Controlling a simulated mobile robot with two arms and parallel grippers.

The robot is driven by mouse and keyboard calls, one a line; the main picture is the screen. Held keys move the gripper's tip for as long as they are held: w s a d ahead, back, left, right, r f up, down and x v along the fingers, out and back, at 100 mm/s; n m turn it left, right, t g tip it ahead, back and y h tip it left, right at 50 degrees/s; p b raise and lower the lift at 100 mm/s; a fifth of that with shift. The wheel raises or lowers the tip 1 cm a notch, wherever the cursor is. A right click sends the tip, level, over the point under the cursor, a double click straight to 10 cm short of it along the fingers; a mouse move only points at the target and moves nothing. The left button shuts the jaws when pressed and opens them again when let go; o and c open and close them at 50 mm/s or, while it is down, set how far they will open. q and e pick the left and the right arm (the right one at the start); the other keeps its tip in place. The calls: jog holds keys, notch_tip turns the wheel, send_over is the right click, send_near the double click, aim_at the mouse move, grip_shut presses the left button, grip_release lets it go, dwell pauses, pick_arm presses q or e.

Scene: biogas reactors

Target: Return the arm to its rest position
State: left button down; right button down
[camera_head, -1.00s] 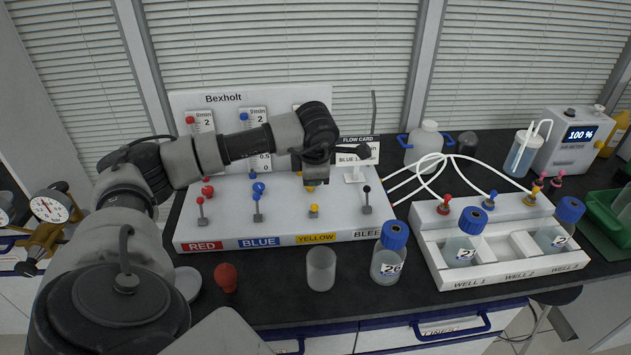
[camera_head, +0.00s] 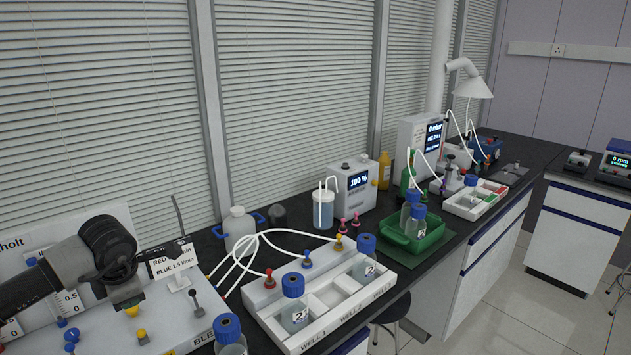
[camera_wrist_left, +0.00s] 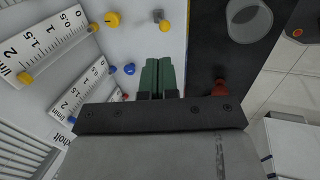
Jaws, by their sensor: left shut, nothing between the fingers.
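My left arm (camera_head: 60,275) comes in from the left in the head view. Its wrist end hangs over the Bexholt flow panel, just left of the flow card (camera_head: 172,262). The fingers of my left gripper (camera_wrist_left: 158,78) show in the left wrist view as two green pads pressed together, with nothing between them. They are above the white panel, near its edge with the dark bench. I cannot tell their exact height. In the head view the fingertips are not clearly visible. My right arm is not in view.
The well rack (camera_head: 265,325) with blue-capped bottles stands right of the panel, with white tubes arching behind it. A blue-capped bottle (camera_head: 228,330) stands in front. A green tray (camera_head: 440,240) is farther right. In the wrist view a red bulb (camera_wrist_left: 220,88) and a beaker (camera_wrist_left: 249,20) are near the fingers.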

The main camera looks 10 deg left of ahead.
pick_arm(q)
jog(key=d+f+t+h, duration=0.3)
jog(key=d+h, duration=0.8)
jog(key=d, duration=1.3)
jog(key=s+d+r+n+t+h, duration=0.3)
jog(key=d+r+n+t+h, duration=0.5)
jog(key=n, duration=0.4)
jog(key=s+a+f+n+t+y, duration=0.1)
jog(key=a+f+n+y, duration=0.35)
jog(key=n+y, duration=0.5)
jog(key=s+a+f+n+t+y, duration=0.2)
jog(key=a+f+n+y, duration=0.4)
jog(key=n, duration=0.7)
jog(key=s+d+f+n+g, duration=0.1)
jog(key=s+f+n+g, duration=0.3)
jog(key=s+f+g, duration=0.45)
jog(key=s+d+f+n+g, duration=0.1)
jog(key=s+f+n+g, duration=0.3)
jog(key=s, duration=0.7)
notch_tip(320, 180, down, 24)
jog(key=g, duration=0.2)
jog(key=s+a+f+y, duration=0.1)
jog(key=s+a+f, duration=0.2)
jog(key=s+f, duration=1.3)
jog(key=shift+s+f+m+g, duration=0.25)
jog(key=shift+f+m+g, duration=0.15)
jog(key=shift+f, duration=0.3)
